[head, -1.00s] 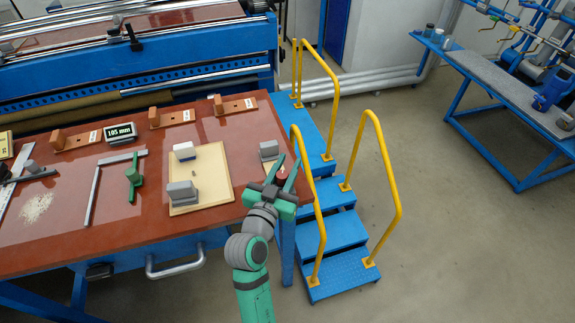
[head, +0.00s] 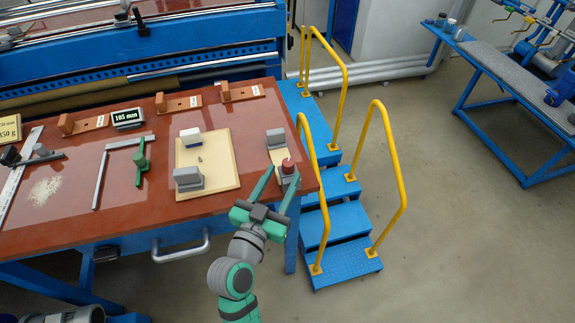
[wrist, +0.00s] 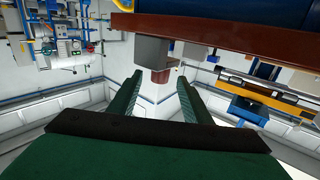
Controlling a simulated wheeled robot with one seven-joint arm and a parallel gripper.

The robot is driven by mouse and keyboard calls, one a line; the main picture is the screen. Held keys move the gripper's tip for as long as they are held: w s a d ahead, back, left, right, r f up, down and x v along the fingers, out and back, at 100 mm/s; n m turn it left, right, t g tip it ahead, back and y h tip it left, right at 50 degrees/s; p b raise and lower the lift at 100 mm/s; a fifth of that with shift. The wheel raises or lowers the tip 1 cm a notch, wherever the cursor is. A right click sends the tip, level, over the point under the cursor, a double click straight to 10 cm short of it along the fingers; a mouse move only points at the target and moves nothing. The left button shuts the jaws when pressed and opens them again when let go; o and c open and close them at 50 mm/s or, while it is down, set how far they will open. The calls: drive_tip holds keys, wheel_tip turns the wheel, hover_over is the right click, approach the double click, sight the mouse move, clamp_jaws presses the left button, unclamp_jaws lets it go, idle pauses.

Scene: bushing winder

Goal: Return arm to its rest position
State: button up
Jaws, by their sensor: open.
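My gripper (head: 275,188) is green and black and is at the front right corner of the red-brown table (head: 110,215). Its two fingers are spread apart with nothing held between them. A small dark red-topped piece (head: 288,168) stands just beyond the fingertips, by a grey block (head: 276,138) on a small beige board. In the wrist view my gripper (wrist: 156,100) shows both fingers apart, with the reddish piece (wrist: 161,76) and the grey block (wrist: 150,50) beyond them under the table edge. I cannot tell whether a finger touches the piece.
Blue steps (head: 335,222) with yellow handrails (head: 398,190) stand right of the table. Open floor (head: 450,240) is at the right.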

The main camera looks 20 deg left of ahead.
drive_tip(key=shift+s, duration=0.85)
drive_tip(key=shift+a, duration=0.1)
